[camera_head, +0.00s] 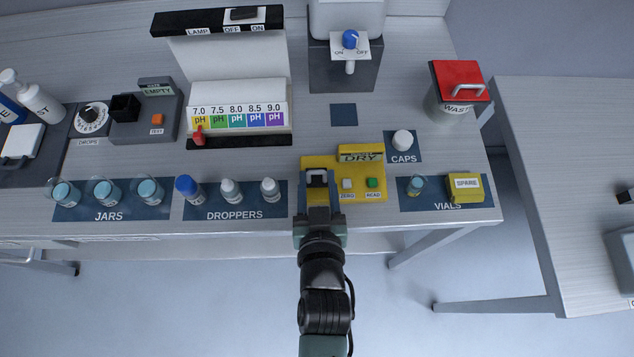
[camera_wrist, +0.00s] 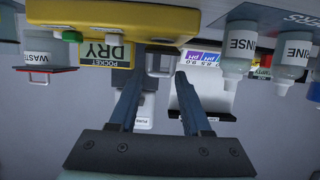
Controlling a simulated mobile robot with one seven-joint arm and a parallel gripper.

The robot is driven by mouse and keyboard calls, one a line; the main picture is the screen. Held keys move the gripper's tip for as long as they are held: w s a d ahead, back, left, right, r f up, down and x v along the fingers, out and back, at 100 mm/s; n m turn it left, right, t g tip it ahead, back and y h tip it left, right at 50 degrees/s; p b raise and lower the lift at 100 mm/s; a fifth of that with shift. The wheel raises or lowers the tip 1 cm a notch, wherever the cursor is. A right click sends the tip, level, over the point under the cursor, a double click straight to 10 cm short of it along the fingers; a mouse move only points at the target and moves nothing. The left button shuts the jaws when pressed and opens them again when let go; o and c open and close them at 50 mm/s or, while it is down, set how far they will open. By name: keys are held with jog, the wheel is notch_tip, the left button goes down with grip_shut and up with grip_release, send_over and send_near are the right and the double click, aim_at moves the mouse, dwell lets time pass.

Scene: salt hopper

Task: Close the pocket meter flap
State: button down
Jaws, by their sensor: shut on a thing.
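The yellow pocket meter (camera_head: 335,163) lies at the front of the bench, its display reading DRY, with a white ZERO button (camera_head: 347,184) and a green READ button (camera_head: 373,183). My gripper (camera_head: 317,180) is over the meter's left part, left of the buttons. Its fingers are a little apart but shut on a part there, which I take to be the flap. The fingers mostly hide the flap, and its exact angle cannot be told. In the wrist view, upside down, the meter (camera_wrist: 120,18) is close at the top, beyond my fingers (camera_wrist: 160,85).
The DROPPERS mat (camera_head: 213,212) with several bottles is close to the left. The VIALS mat (camera_head: 430,203) with a vial (camera_head: 415,186) and yellow SPARE box (camera_head: 466,189) is to the right. The pH chart (camera_head: 238,115) and a dispenser (camera_head: 345,65) stand behind.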

jog(key=shift+s+f+t+b, duration=0.4)
jog(key=shift+f+t+b, duration=0.6)
jog(key=shift+b, duration=1.7)
jog(key=shift+r+t+b, duration=0.25)
jog(key=shift+t+b, duration=0.05)
jog(key=shift+t, duration=0.1)
jog(key=shift+r+b, duration=0.15)
jog(key=shift+b, duration=0.15)
jog(key=c, duration=0.6)
grip_release()
jog(key=shift+s, duration=0.5)
jog(key=s+r+b, duration=0.1)
jog(key=s, duration=1.1)
